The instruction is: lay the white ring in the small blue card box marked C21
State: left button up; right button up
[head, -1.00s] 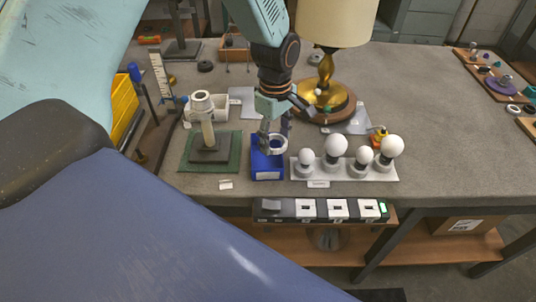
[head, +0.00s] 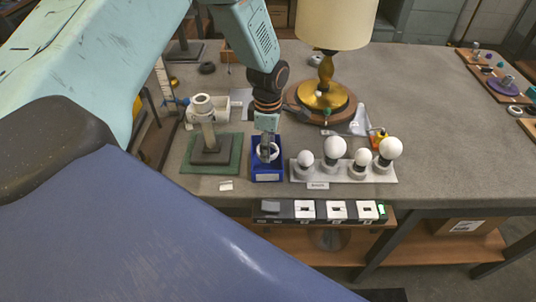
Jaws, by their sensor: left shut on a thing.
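The small blue card box (head: 267,178) stands near the front edge of the table, with a pale label on its front that is too small to read. The white ring (head: 272,155) shows at the box's opening, tilted, between the fingers of my left gripper (head: 267,156). My left gripper points down over the box and is shut on the ring. The gripper hides part of the ring, and I cannot tell whether the ring touches the box floor. My right gripper is not in view.
A white strip with several round bulbs (head: 334,147) stands just right of the box. A green mat (head: 228,163) with a post on a dark base is on the left. A brass lamp (head: 323,95) stands behind. A switch panel (head: 320,210) is below the front edge.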

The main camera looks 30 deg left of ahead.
pick_arm(q)
jog(key=f, duration=0.3)
jog(key=shift+s+a, duration=0.2)
jog(key=shift+s, duration=0.1)
jog(key=shift+f, duration=0.3)
jog(key=shift+w+d, duration=0.15)
jog(key=shift+w, duration=0.05)
jog(key=shift+f, duration=0.1)
jog(key=shift+f, duration=0.1)
jog(key=o, duration=1.2)
jog(key=shift+s, duration=0.15)
jog(key=shift+o, duration=0.4)
